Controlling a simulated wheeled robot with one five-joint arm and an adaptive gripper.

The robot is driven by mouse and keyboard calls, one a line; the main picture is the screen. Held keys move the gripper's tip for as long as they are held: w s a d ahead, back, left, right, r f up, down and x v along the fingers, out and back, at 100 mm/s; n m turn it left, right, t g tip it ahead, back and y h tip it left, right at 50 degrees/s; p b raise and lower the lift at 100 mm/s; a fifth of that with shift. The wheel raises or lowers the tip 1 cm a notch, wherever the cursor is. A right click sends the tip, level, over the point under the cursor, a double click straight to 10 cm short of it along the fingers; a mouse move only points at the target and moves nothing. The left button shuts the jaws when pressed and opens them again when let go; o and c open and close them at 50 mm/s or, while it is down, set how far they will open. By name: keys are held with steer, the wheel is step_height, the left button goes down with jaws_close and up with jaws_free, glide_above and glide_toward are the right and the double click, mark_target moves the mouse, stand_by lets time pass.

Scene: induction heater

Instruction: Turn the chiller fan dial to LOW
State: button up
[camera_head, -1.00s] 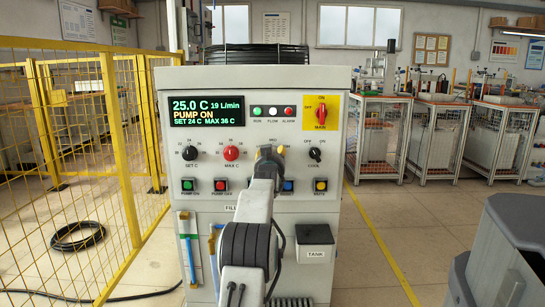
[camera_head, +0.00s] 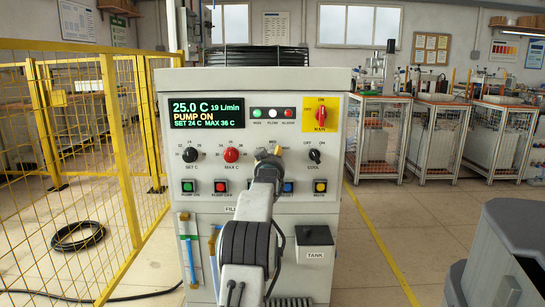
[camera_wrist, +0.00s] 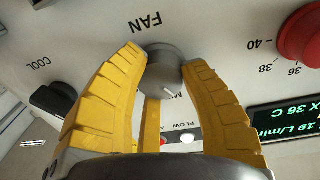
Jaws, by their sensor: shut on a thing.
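The chiller front panel (camera_head: 205,215) faces me. The chiller fan dial (camera_wrist: 166,68) is a grey knob beside the FAN lettering in the wrist view, where the panel appears roughly upside down. My gripper (camera_wrist: 168,62) has its two yellow fingers closed around the sides of this knob. A short white pointer mark (camera_wrist: 168,91) shows on the knob between the fingers.
The black COOL dial (camera_head: 314,156) is right of my gripper, and the red MAX C dial (camera_head: 231,155) is left. Push buttons (camera_head: 320,186) sit below. The red main switch (camera_head: 321,113) is at upper right. A yellow fence (camera_head: 110,130) stands at left.

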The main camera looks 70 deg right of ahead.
steer(key=shift+n, duration=2.2)
steer(key=o, duration=1.2)
steer(key=shift+w, duration=0.1)
steer(key=shift+a, duration=0.1)
steer(key=shift+f+v, duration=0.15)
steer(key=shift+v, duration=2.8)
steer(key=shift+f+v, duration=0.2)
steer(key=shift+v, duration=2.75)
